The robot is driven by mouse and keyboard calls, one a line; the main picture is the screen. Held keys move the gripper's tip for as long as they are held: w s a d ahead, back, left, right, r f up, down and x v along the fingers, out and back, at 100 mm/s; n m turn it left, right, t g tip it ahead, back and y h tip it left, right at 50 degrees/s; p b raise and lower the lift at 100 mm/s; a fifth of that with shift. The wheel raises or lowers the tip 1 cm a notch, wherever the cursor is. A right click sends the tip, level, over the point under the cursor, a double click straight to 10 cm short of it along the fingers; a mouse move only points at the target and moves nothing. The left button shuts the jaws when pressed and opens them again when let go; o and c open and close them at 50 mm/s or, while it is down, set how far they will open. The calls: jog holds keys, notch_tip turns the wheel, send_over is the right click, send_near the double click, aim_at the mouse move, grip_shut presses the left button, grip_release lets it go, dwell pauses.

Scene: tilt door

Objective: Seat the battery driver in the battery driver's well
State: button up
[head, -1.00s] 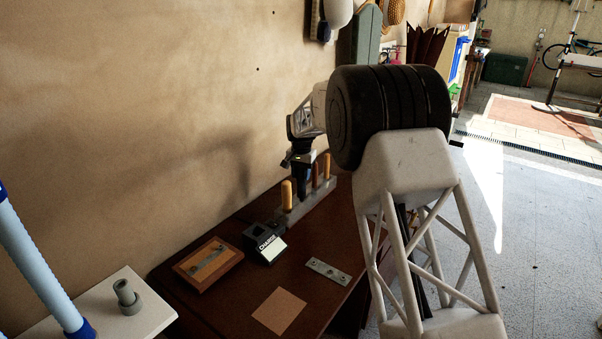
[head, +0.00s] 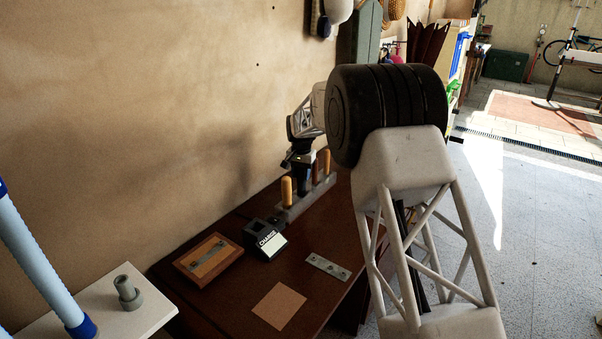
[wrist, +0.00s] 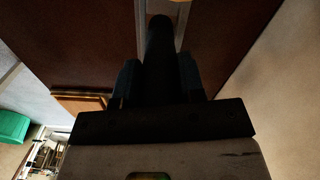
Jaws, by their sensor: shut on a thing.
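My gripper (head: 301,163) is above the grey block (head: 291,212) at the back of the brown table, beside the wall. It is shut on the dark battery driver (wrist: 160,52), which shows as a black cylinder between the fingers in the wrist view. In the head view the driver (head: 303,186) points down between the orange handle and the darker handles standing in the block. Its lower end meets the block's outline there. The well is hidden behind the driver and handles, and I cannot tell how deep the driver sits.
A black charger (head: 266,240) with a white label, a wooden tray (head: 208,262), a metal plate (head: 328,267) and a tan square (head: 279,306) lie on the table. Orange (head: 286,190) and brown handles (head: 325,163) flank the driver closely. The wall is close behind.

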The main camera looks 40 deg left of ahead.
jog(key=shift+f, duration=0.6)
jog(key=o, duration=1.2)
jog(key=shift+r, duration=3.95)
